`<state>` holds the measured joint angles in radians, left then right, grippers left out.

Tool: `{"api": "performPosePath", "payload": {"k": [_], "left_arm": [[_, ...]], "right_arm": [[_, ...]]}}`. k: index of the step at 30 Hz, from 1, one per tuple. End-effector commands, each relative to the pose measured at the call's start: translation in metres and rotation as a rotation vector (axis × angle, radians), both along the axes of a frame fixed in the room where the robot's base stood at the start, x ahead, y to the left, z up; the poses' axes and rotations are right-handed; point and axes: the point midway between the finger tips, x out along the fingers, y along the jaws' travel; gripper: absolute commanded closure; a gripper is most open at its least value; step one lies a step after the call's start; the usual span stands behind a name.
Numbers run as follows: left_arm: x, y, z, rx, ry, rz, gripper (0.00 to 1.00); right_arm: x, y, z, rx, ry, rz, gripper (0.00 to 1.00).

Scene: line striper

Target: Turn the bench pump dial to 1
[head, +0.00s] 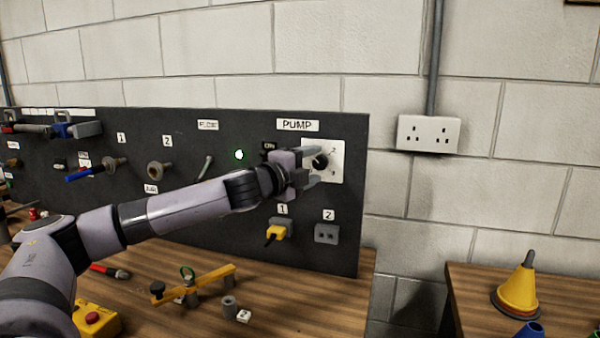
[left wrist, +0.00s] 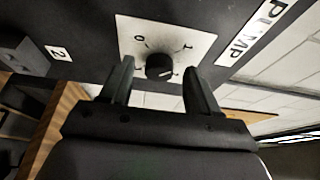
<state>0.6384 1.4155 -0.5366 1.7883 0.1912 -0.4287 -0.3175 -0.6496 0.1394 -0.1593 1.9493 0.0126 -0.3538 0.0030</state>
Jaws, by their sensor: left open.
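The pump dial is a black round knob (head: 320,161) on a white plate (head: 337,150), under the PUMP label (head: 297,125) on the dark panel. In the left wrist view the knob (left wrist: 159,66) sits on its white plate (left wrist: 190,40) with the marks 0 and 1 visible. My left gripper (head: 311,172) is open in front of the dial. In the left wrist view its two fingers (left wrist: 156,85) are spread on either side of the knob, with gaps to it. Contact is not visible. My right gripper is not in view.
The dark panel (head: 215,220) carries a green light (head: 239,155), sockets and tools left of the dial. A yellow plug (head: 276,233) sits below. A yellow bar (head: 205,282) lies on the wooden bench (head: 290,300). A yellow cone (head: 519,290) stands on the right table.

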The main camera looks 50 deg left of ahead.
Motion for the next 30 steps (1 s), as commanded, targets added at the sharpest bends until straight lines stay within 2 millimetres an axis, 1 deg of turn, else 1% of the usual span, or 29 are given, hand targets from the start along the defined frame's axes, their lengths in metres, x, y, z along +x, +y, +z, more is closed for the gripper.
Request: {"api": "performPosePath", "payload": {"k": [1, 3, 15, 22, 30], "left_arm": [[-0.005, 0.0, -0.004, 0.004, 0.001, 0.001, 0.39], [-0.013, -0.002, -0.005, 0.006, 0.003, 0.0, 0.39], [-0.049, -0.006, -0.003, 0.006, -0.001, 0.0, 0.39], [-0.06, -0.008, -0.001, 0.003, -0.001, -0.001, 0.39], [-0.061, -0.008, 0.0, 0.001, 0.0, -0.002, 0.39]], "right_arm": [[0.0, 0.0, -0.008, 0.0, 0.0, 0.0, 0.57], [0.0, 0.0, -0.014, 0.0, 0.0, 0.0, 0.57], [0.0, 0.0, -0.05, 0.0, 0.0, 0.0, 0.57], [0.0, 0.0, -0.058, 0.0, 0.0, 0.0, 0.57], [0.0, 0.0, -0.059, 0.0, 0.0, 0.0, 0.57]]}}
